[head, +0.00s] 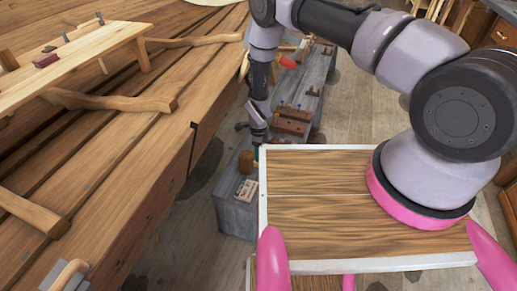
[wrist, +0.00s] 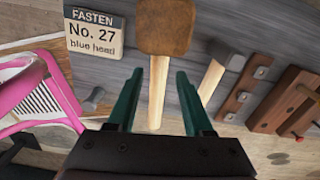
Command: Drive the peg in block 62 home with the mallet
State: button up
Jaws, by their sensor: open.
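The mallet, with a brown block-shaped head (wrist: 166,27) and a pale wooden handle (wrist: 157,95), lies at the grey bench. My gripper (wrist: 157,82) is open, with one green finger on each side of the handle; gaps show on both sides. In the head view my gripper (head: 257,142) reaches down at the bench and is small, with the mallet head (head: 248,162) just below it. Reddish-brown blocks (head: 290,127) sit farther along the bench, and one shows at the right of the wrist view (wrist: 285,100). No number 62 is readable, so I cannot tell block 62.
A sign (wrist: 94,32) reads "FASTEN No. 27 blue head". A grey-headed hammer (wrist: 226,56) lies right of the mallet. The grey bench (head: 236,214) stands beside the planked hull (head: 130,150).

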jog(key=shift+f, duration=3.35)
grip_shut()
jog(key=shift+r, duration=0.35)
jog(key=shift+r, duration=0.25)
